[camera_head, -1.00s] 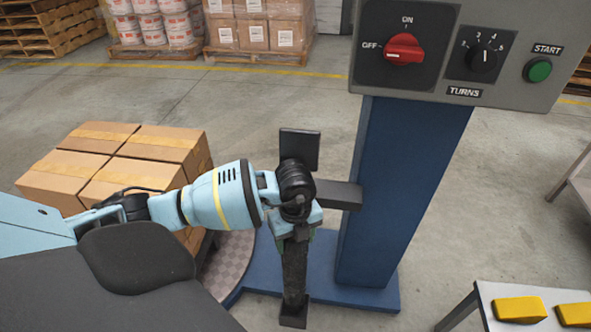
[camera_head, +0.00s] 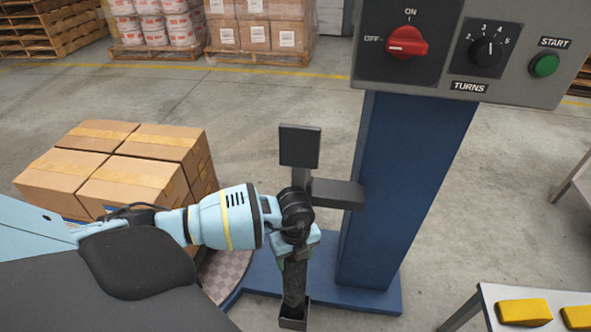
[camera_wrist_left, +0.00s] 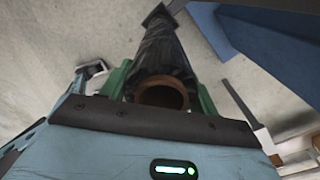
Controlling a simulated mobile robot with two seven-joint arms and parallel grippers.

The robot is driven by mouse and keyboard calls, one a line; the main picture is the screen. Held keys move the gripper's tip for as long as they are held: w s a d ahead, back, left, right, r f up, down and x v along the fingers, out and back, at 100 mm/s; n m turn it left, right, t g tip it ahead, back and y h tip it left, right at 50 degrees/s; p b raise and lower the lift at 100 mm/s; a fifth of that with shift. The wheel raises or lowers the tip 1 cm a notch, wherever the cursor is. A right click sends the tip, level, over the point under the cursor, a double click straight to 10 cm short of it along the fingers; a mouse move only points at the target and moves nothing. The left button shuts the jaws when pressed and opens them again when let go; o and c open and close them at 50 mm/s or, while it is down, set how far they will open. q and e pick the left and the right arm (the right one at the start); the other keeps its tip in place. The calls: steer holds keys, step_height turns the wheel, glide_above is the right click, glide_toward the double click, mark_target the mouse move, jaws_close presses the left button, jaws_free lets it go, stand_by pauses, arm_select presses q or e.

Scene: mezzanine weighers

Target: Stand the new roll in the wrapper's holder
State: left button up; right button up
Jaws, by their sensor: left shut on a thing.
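My left gripper (camera_head: 296,258) is shut on the black film roll (camera_head: 295,284) and holds it nearly upright. In the left wrist view the roll (camera_wrist_left: 163,55) shows its brown core end close by, between the green fingers. The wrapper's holder is a dark bracket on the blue column, with an upper plate (camera_head: 299,146), a side arm (camera_head: 338,194) and a small square cup (camera_head: 292,323) below. The roll's lower end is at the cup; I cannot tell whether it rests on the bottom. My gripper hides the roll's top in the head view. My right gripper is not in view.
The blue column (camera_head: 400,190) stands just right of the roll, under the control panel (camera_head: 470,90). A side table (camera_head: 500,290) with yellow blocks (camera_head: 524,312) is at lower right.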

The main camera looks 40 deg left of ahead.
arm_select(q)
steer(key=shift+w+r, duration=0.1)
steer(key=shift+r, duration=0.05)
steer(key=o, duration=1.7)
steer(key=shift+f, duration=0.2)
step_height(320, 180, up, 12)
steer(key=shift+r+p, duration=0.15)
steer(key=shift+p, duration=1)
